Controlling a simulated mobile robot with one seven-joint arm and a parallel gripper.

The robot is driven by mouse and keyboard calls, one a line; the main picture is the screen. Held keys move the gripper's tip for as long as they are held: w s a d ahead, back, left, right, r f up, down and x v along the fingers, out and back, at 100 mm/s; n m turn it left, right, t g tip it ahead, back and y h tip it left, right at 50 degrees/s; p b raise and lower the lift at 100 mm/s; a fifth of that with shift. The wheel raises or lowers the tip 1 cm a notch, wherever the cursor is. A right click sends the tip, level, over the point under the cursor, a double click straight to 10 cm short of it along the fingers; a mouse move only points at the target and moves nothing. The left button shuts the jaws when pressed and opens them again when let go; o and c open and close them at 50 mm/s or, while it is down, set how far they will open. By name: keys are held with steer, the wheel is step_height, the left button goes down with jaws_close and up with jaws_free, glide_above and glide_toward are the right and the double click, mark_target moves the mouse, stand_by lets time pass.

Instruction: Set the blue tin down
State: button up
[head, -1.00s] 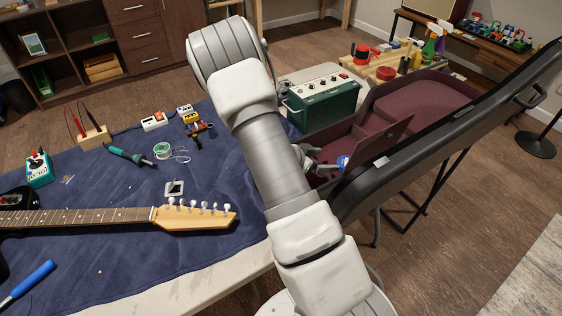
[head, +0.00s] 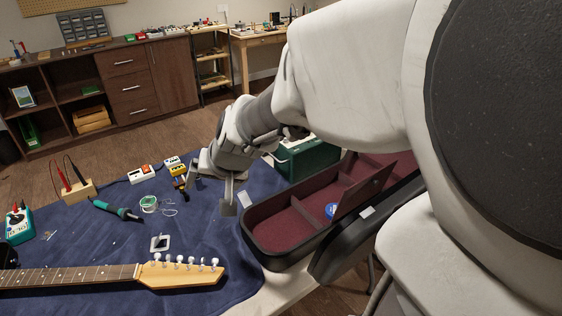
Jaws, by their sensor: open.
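The blue tin (head: 331,210) is a small round blue thing with a pale mark. It sits inside the open guitar case (head: 287,227), on the dark red lining beside a raised compartment lid (head: 362,195). The lid may hide part of it. My gripper (head: 211,196) is to the left of the case, above the blue cloth, with its fingers pointing down. It is open, nothing shows between the fingers, and it is clear of the tin.
A guitar neck (head: 80,277) lies across the front of the cloth (head: 190,240). A soldering iron (head: 118,210), a solder spool (head: 149,204) and small pedals (head: 140,174) lie behind it. A green amplifier (head: 310,160) stands behind the case. My arm covers the right side.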

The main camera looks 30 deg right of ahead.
steer(key=s+r+n, duration=0.2)
steer(key=s, duration=0.6)
steer(key=s+r+n+g+h, duration=0.1)
steer(key=s+r+n, duration=0.2)
steer(key=s, duration=0.6)
steer(key=shift+s+r+h, duration=0.25)
steer(key=shift+h, duration=0.05)
